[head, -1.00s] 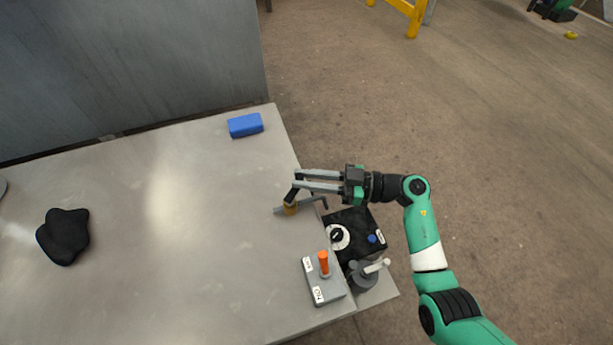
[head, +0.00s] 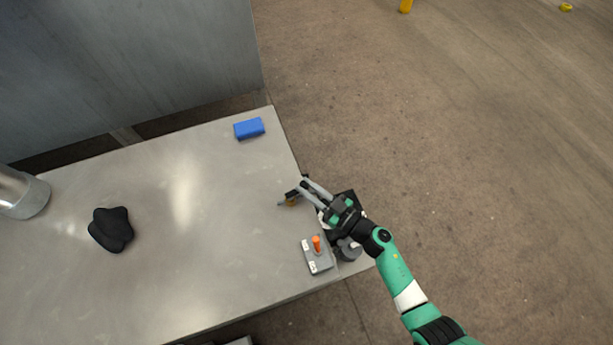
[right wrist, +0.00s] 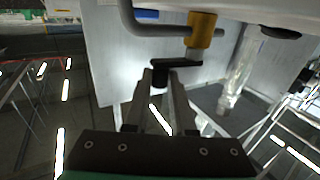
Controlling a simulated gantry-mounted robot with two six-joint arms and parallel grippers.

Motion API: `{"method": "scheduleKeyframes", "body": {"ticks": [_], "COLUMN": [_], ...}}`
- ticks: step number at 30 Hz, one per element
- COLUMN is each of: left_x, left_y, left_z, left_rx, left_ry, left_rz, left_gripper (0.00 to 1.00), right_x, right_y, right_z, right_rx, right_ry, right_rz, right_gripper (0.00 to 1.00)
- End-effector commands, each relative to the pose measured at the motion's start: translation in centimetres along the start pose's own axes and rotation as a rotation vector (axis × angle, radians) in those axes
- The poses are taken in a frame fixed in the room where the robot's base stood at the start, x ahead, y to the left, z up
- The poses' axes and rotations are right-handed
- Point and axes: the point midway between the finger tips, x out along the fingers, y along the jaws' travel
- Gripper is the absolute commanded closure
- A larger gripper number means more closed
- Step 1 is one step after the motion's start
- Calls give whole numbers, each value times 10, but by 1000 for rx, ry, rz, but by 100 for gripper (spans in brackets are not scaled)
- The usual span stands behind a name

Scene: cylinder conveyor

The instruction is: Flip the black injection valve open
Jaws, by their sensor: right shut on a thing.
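The injection valve has a brass body (right wrist: 202,30) on a grey pipe (right wrist: 150,28) and a black handle (right wrist: 176,63). In the head view its brass body (head: 291,202) sits near the right edge of the table, partly hidden by the handle. My right gripper (right wrist: 161,80) is shut on the black knob at the handle's end, with the knob between its fingertips. In the head view my right gripper (head: 302,185) reaches the valve from the lower right. My left gripper is not in view.
A grey box with an orange lever (head: 317,243) stands close to my right arm. A blue block (head: 249,128), a black lumpy object (head: 111,230) and a metal cylinder (head: 22,194) are farther off. The table's middle is clear.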

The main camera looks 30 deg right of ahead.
Motion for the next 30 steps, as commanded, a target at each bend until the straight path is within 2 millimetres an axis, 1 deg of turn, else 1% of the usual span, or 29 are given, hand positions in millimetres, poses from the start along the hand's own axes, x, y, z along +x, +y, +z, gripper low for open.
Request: {"method": "scheduleKeyframes", "body": {"ticks": [1, 9, 24, 25, 29, 30], "left_x": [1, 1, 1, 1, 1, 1], "left_y": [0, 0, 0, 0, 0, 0], "left_z": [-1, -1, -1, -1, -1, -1], "left_rx": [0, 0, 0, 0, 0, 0], "left_ry": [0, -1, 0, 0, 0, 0], "left_rz": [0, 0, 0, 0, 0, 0], "left_gripper": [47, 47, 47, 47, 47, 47], "right_x": [-1, -4, -5, -5, -5, -5], "right_y": [-3, -5, -5, -5, -5, -5], "right_z": [0, 1, 0, 0, 0, 0], "right_rx": [1, 1, 0, 0, 0, 0], "right_ry": [0, 0, 2, 3, 3, 3], "right_rz": [22, 117, 137, 137, 137, 137], "right_gripper": [100, 100, 100, 72, 48, 47]}}
